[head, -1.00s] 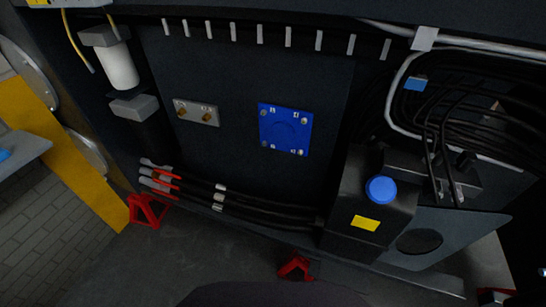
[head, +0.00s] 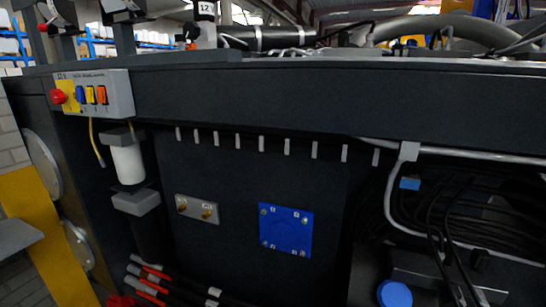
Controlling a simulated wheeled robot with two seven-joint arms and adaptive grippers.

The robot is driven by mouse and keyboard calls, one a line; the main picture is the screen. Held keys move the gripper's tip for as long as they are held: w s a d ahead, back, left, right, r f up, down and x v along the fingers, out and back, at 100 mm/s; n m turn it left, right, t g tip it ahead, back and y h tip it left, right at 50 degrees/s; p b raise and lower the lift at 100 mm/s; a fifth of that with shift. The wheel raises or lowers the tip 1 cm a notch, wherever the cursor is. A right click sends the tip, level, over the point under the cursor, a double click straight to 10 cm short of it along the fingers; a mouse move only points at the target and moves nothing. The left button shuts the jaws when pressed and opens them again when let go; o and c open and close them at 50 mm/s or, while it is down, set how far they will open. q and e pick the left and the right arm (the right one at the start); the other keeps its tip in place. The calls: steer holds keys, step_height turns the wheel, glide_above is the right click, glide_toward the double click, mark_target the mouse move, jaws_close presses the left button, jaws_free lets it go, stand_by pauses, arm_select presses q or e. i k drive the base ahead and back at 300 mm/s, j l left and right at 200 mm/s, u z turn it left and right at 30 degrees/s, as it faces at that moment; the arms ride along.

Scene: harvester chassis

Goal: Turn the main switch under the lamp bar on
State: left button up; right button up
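A grey control box (head: 118,92) is mounted on the dark beam at the upper left. It carries a red round knob (head: 57,96) next to a yellow patch, and a row of small blue, yellow and orange switches (head: 91,95). The lettering is too small to read. No switch marked as the main switch can be made out, and I cannot tell the knob's position. Nothing in view is clearly a lamp bar. Neither of my grippers is in view.
A white cylinder (head: 128,163) hangs below the box beside a short yellow cable. A plate with two brass fittings (head: 197,209) and a blue plate (head: 285,230) are on the dark panel. Black cables (head: 470,215) fill the right. A grey slab (head: 18,236) juts in at left.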

mark_target(58, 97)
steer(key=u, duration=1.4)
